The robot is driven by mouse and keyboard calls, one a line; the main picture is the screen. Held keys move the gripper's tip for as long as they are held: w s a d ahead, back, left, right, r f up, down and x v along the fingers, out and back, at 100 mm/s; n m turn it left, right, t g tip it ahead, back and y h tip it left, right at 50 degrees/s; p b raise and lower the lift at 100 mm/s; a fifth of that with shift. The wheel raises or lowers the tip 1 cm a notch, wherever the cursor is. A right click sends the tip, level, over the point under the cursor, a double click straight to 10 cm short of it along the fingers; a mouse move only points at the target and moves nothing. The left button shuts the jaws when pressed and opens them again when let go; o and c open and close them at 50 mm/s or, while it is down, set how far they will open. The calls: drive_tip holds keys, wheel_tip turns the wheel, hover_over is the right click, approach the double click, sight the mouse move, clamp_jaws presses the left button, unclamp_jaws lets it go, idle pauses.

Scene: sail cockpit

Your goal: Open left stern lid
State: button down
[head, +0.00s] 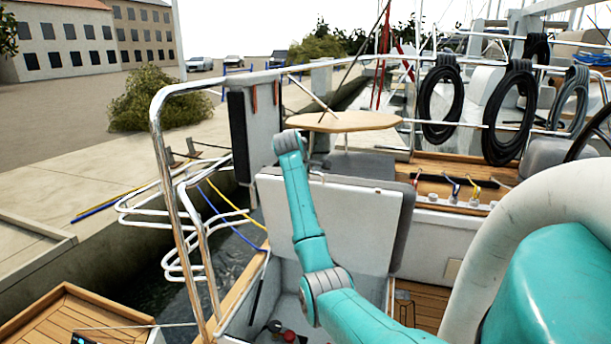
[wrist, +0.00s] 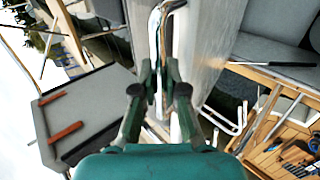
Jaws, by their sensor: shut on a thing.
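The left stern lid (head: 340,215) stands raised, with its pale inner face showing and a grey cushioned edge at its right. It also shows in the wrist view as a pale panel (wrist: 202,65). In the head view my arm crosses in front of the lid, and the fingers cannot be made out. The open locker (head: 262,305) below the lid holds small dark and red items.
A chrome stern rail (head: 172,170) stands left of the lid. A round wooden table (head: 343,122) is behind it. Black coiled ropes (head: 443,103) hang from the right rail. Wooden decking (head: 425,305) lies at the lower right of the lid.

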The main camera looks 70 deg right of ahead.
drive_tip(key=c, duration=1.2)
unclamp_jaws()
drive_tip(key=v, duration=1.2)
